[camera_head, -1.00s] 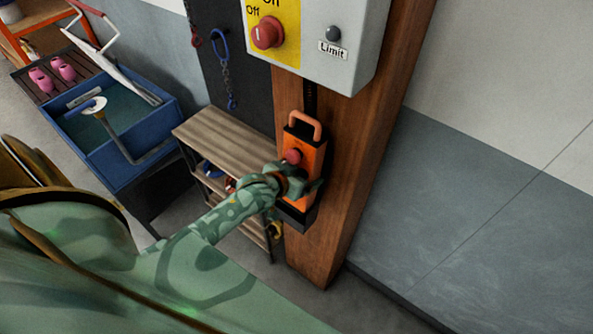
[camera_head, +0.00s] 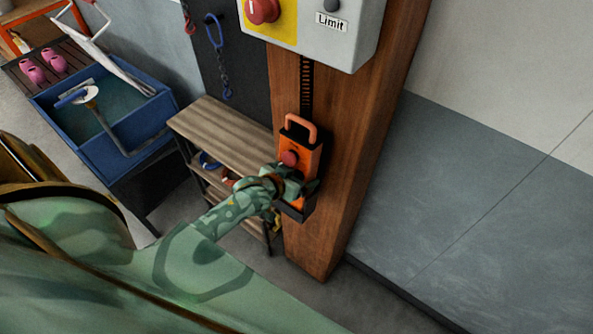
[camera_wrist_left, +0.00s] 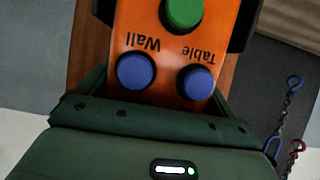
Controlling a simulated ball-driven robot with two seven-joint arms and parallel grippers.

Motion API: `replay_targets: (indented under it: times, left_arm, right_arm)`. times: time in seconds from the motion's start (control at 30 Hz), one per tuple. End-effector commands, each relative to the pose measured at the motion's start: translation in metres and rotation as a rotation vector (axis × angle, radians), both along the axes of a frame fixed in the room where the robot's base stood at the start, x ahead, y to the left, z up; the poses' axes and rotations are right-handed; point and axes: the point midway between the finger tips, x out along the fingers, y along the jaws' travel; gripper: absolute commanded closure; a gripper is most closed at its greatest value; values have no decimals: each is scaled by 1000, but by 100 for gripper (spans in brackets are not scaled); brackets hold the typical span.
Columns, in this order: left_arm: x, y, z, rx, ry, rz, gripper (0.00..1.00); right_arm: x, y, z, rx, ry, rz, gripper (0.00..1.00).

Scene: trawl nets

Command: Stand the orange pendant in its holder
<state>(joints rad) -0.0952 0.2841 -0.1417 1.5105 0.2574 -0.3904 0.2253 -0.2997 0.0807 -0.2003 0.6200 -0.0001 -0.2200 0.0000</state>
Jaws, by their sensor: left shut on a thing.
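The orange pendant (camera_head: 311,157) is upright against the wooden post, with its handle at the top and a red button below it. The dark holder (camera_head: 297,214) is on the post at the pendant's lower end. My left gripper (camera_head: 292,184) is shut on the pendant and hides part of its lower front. In the left wrist view the pendant (camera_wrist_left: 170,60) appears upside down, with green and blue buttons, between my gripper's green fingers (camera_wrist_left: 162,95). Black side pieces (camera_wrist_left: 243,22), apparently the holder's, flank its lower end. Whether it rests on the holder's floor is hidden. My right gripper is not in view.
A grey control box (camera_head: 340,35) hangs on the wooden post (camera_head: 365,130) above the pendant, with a dark cable (camera_head: 307,85) between them. A slatted wooden shelf (camera_head: 222,135) and a blue sink (camera_head: 95,150) stand to the left. The floor at right is clear.

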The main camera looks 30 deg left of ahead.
Motion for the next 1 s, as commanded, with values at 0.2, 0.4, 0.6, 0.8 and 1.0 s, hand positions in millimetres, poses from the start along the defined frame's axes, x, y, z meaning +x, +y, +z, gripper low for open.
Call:
replay_targets:
  times: [0.2,0.4,0.6,0.8,1.0]
  left_arm:
    - [1,0,2,0,-4,0,1]
    - [0,0,0,0,0,0,0]
    - [-12,1,8,0,0,0,0]
    - [-53,4,32,1,2,-1,0]
    - [-100,8,59,2,2,-1,0]
  right_arm:
    - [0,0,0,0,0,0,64]
    - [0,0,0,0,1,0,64]
    - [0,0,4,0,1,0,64]
    - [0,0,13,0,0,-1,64]
    - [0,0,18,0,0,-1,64]
